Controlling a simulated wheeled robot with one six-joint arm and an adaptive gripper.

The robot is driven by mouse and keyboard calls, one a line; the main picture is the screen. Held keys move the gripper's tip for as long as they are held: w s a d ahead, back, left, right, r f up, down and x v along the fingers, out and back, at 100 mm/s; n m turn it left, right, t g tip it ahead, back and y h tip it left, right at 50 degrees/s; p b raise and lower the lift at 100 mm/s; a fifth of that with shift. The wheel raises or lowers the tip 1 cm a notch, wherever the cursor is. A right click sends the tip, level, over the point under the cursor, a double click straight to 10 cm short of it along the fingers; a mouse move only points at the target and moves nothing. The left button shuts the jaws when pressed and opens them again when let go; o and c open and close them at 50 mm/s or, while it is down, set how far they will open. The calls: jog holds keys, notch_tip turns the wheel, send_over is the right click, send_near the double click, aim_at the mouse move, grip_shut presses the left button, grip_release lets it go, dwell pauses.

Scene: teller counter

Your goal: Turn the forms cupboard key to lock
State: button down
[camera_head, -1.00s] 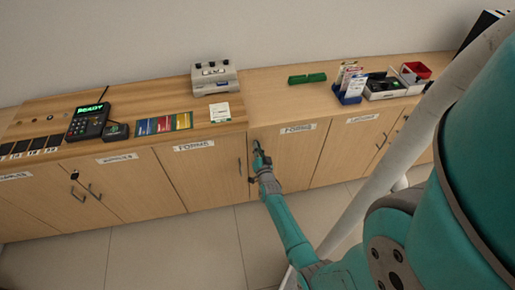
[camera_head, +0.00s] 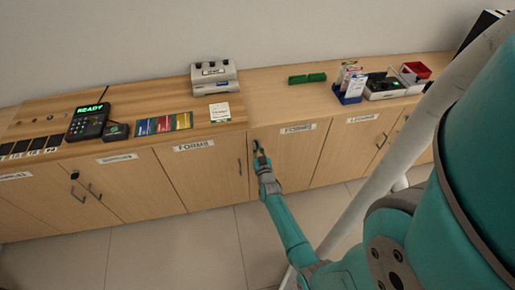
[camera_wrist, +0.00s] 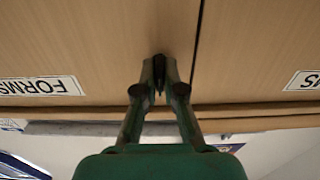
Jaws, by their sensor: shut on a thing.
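The forms cupboard has two wooden doors, a left door (camera_head: 205,180) and a right door (camera_head: 285,160), each with a FORMS label. Both doors look shut. My gripper (camera_head: 258,148) is at the upper left corner of the right door, beside the seam. In the wrist view my gripper (camera_wrist: 159,68) has its fingertips closed together against the door face. A small dark thing, apparently the key (camera_wrist: 159,75), shows between the fingertips. The fingers hide most of it, so its turn angle cannot be told.
The wooden counter (camera_head: 270,100) runs above the doors. It bears a grey box (camera_head: 213,78), a card terminal (camera_head: 88,122), a green block (camera_head: 307,78) and a blue leaflet holder (camera_head: 349,93). A dark handle (camera_head: 240,167) stands out on the left door. The floor in front is clear.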

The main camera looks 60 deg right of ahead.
dwell(0.3)
jog(key=c, duration=1.3)
grip_release()
jog(key=v, duration=1.2)
